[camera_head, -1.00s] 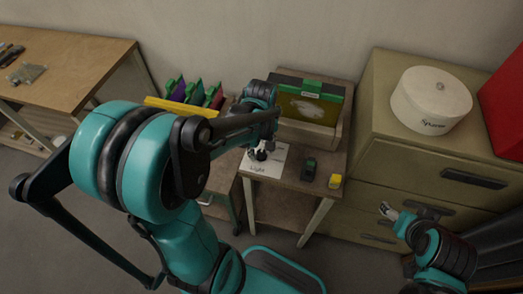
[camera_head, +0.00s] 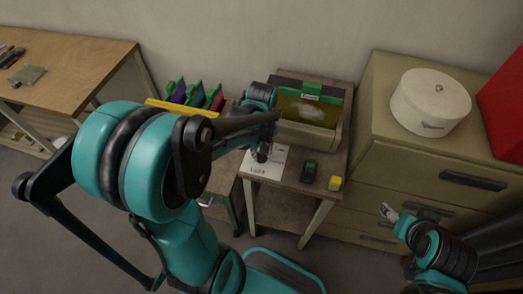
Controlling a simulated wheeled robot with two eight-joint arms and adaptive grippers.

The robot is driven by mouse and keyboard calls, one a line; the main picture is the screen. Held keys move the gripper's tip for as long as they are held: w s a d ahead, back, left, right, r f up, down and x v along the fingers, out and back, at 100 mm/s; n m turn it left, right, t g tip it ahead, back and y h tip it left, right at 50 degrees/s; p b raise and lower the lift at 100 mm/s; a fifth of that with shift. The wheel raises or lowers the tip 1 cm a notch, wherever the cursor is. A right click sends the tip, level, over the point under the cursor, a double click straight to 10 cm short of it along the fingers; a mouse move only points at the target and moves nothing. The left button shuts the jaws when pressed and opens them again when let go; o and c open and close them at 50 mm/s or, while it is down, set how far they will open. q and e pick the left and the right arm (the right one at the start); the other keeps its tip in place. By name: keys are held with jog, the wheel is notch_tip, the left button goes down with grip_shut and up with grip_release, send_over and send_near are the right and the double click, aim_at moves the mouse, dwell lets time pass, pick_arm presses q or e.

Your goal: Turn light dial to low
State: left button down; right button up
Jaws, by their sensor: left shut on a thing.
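The light dial sits on a white labelled plate (camera_head: 262,168) at the front left of the small table. My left gripper (camera_head: 262,156) reaches down over the plate from behind my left arm. It is shut on the dial, which is mostly hidden by the fingers. The dial's setting cannot be read; the printing on the plate is too small and blurred. My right gripper (camera_head: 389,212) is at the lower right, in front of the drawers and away from the dial. Its fingers are too small to tell open from shut.
Coloured holders (camera_head: 195,96) stand left. A round white box (camera_head: 430,102) tops the cabinet (camera_head: 385,80).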

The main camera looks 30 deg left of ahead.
pick_arm(q)
jog(key=m, duration=0.6)
jog(key=shift+p, duration=0.3)
jog(key=shift+m, duration=0.4)
jog(key=c, duration=1.2)
grip_release()
jog(key=shift+r, duration=0.15)
notch_tip(320, 180, up, 12)
